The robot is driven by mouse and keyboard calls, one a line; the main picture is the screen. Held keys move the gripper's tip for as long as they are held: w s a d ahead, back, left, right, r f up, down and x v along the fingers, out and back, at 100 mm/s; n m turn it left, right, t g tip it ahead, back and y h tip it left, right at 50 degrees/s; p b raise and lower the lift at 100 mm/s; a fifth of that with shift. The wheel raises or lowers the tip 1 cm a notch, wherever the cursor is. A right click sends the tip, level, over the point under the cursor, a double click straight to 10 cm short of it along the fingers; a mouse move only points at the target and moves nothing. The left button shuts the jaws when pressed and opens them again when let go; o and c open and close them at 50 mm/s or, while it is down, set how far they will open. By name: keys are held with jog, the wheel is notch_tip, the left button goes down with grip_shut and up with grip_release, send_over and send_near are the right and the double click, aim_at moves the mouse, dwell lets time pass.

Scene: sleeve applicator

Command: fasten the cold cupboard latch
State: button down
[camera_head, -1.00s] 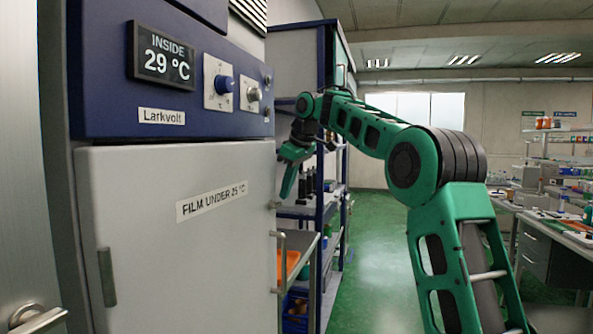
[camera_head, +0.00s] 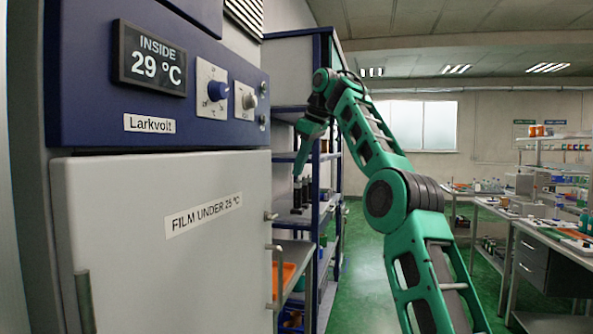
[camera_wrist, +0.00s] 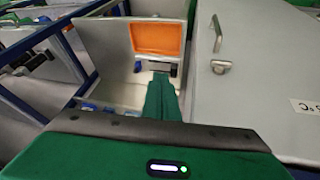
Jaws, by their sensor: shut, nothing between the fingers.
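The cold cupboard (camera_head: 120,240) fills the left of the head view. Its pale door carries the label "FILM UNDER 25 °C" and looks close to its frame; I cannot tell whether it is fully shut. Small metal latch fittings (camera_head: 270,216) show at the door's right edge, above a bar handle (camera_head: 273,290). In the wrist view, a metal fitting (camera_wrist: 220,67) and the bar handle (camera_wrist: 216,33) show on the door face. My gripper (camera_head: 299,170) points down, right of the door edge and apart from it.
A blue-framed rack (camera_head: 322,215) stands just beyond the cupboard. An orange tray (camera_wrist: 157,39) lies on a cart or shelf below my gripper. Knobs (camera_head: 217,91) and a display reading 29 °C (camera_head: 150,60) sit above the door. The green floor (camera_head: 365,255) is clear; benches stand right.

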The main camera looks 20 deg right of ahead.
jog(key=shift+w+d+r, duration=0.1)
jog(key=shift+d+r, duration=0.05)
jog(key=shift+d, duration=0.05)
dwell(0.6)
jog(key=s+d+f+m+g, duration=0.1)
jog(key=s+f+m, duration=0.4)
jog(key=s+f, duration=0.8)
jog(key=s+d+f+m+g+h, duration=0.1)
jog(key=s+f+m, duration=0.4)
jog(key=s+f, duration=0.8)
jog(key=s+d+f+m+g, duration=0.2)
jog(key=s+f+m, duration=0.3)
jog(key=s+f, duration=0.8)
jog(key=s+d, duration=0.1)
jog(key=s, duration=1.2)
jog(key=shift+s+d+g+h, duration=0.15)
jog(key=shift+s+g+h, duration=0.1)
jog(key=shift+g+h, duration=0.05)
jog(key=shift+w, duration=0.15)
